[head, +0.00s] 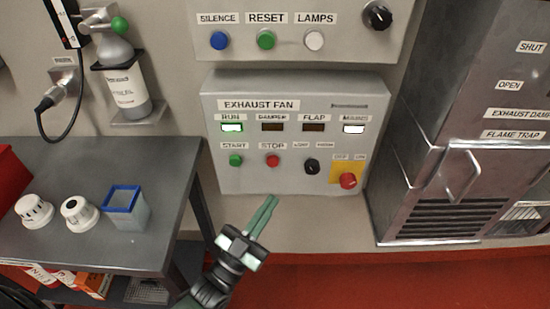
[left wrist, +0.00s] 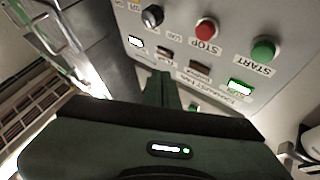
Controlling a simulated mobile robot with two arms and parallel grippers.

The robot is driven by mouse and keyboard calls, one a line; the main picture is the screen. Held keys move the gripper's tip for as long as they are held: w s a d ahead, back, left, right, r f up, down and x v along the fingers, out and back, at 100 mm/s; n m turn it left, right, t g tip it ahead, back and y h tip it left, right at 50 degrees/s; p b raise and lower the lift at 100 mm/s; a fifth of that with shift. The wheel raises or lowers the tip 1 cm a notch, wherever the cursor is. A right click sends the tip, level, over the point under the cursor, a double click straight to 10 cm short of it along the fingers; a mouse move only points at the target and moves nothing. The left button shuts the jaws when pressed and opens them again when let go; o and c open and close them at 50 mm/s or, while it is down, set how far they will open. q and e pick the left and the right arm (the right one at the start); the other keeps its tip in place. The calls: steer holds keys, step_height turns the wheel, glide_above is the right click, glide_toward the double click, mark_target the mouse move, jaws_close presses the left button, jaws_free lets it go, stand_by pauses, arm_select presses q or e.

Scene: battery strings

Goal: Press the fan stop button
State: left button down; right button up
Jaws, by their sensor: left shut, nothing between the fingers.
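The exhaust fan panel (head: 300,180) is a grey box on the wall. Its red STOP button (head: 272,161) sits right of the green START button (head: 236,160). The STOP button also shows, upside down, in the left wrist view (left wrist: 206,29), near the green START button (left wrist: 263,50). The RUN lamp (head: 232,127) glows green and the MAINS lamp (head: 353,128) glows white. My left gripper (head: 271,200) is shut and empty, its fingers pointing up toward the panel's lower edge, below the STOP button in the picture. It appears apart from the button.
A red knob on a yellow plate (head: 348,180) and a black selector (head: 312,166) are on the same panel. An upper panel (head: 300,20) holds more buttons. A grey table (head: 150,240) stands left, a steel cabinet (head: 450,150) right. Red floor between them is clear.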

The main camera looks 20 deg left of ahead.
arm_select(q)
steer(key=b, duration=0.3)
glide_toward(273, 161)
steer(key=shift+w+d+r, duration=1.55)
steer(key=shift+w+d, duration=0.25)
stand_by(0.7)
steer(key=shift+w+a, duration=0.1)
steer(key=shift+w, duration=0.3)
